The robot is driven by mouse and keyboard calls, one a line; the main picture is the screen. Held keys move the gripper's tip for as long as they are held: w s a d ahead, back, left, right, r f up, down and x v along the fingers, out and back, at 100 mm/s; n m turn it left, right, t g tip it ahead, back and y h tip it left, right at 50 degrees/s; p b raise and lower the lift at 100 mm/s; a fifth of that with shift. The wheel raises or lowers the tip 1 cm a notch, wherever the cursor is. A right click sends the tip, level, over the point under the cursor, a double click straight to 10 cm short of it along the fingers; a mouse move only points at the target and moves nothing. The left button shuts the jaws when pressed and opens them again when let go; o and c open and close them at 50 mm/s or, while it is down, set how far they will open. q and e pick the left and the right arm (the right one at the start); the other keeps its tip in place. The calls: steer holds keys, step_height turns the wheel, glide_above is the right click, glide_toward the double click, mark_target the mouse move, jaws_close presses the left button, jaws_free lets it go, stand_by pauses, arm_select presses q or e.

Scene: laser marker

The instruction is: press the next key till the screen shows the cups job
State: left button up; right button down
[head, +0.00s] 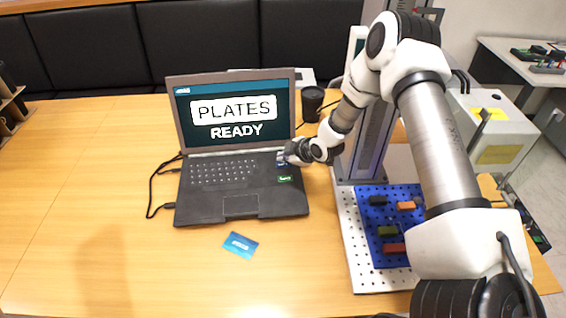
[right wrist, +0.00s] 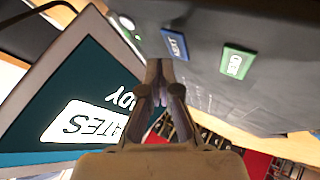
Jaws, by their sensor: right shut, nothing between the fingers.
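The laptop (head: 242,205) stands open on the table. Its screen (head: 234,112) reads "PLATES" in a white box with "READY" below; part of this screen shows upside down in the right wrist view (right wrist: 70,90). The blue key marked NEXT (right wrist: 175,44) and a green key (right wrist: 238,63) sit on the laptop's keyboard side. My right gripper (head: 287,155) is over the keyboard's upper right, beside the blue key. In the right wrist view its fingers (right wrist: 160,68) are shut and empty, tips close to the blue key; I cannot tell whether they touch. My left gripper is out of view.
A blue card (head: 240,245) lies in front of the laptop. A black cup (head: 312,104) stands behind my right gripper. A blue pegboard (head: 377,251) with coloured blocks is at right, by the marker's column (head: 373,150). The table's left side is clear except for a cable.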

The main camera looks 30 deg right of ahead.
mark_target(284, 166)
step_height(284, 166, up, 5)
steer(key=p, duration=0.4)
steer(key=shift+p, duration=0.4)
steer(key=shift+f, duration=0.1)
stand_by(0.4)
